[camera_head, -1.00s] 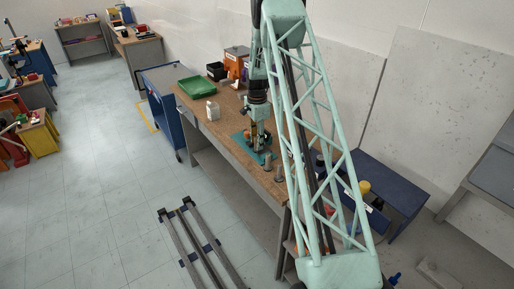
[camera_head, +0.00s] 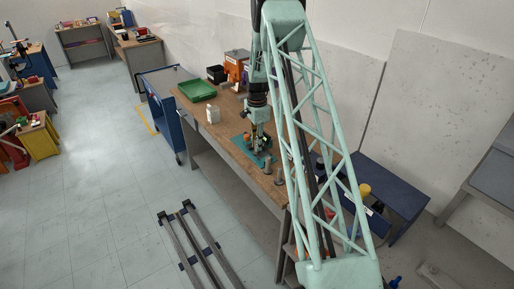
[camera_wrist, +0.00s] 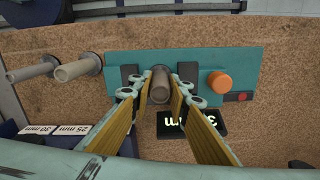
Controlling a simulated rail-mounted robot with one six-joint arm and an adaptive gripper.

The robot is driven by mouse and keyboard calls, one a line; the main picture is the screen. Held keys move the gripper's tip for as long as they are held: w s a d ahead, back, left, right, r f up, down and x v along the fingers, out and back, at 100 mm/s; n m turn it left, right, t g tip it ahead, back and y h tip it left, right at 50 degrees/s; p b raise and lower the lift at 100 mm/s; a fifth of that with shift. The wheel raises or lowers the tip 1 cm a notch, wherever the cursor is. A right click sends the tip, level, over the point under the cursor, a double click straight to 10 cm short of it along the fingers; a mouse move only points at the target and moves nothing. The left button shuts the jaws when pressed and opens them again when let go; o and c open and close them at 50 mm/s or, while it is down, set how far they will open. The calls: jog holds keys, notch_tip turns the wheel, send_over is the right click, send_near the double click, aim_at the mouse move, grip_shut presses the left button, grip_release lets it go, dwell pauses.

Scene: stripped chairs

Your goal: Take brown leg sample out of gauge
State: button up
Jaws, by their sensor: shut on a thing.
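The brown leg sample (camera_wrist: 160,86) is a short round grey-brown cylinder, seen nearly end-on in the wrist view. It sits at the middle of the gauge, between two dark blocks on the teal plate (camera_wrist: 215,58). My gripper (camera_wrist: 162,97) is shut on it, with one yellow-padded finger on each side. Whether its lower end is clear of the plate is hidden. The gauge has an orange knob (camera_wrist: 220,83), a red button (camera_wrist: 243,97) and a dark display (camera_wrist: 192,124). In the head view, my gripper (camera_head: 259,143) is down at the gauge on the workbench.
Two more cylinders, a brown-grey one (camera_wrist: 76,70) and a grey one (camera_wrist: 30,72), stand left of the gauge. Size labels (camera_wrist: 75,130) lie nearer. On the bench (camera_head: 228,128) are a white bottle (camera_head: 213,115), a green tray (camera_head: 196,90) and dark and orange bins.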

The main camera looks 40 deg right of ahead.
jog(key=shift+r, duration=0.1)
jog(key=shift+r+b, duration=0.65)
jog(key=shift+r, duration=4.25)
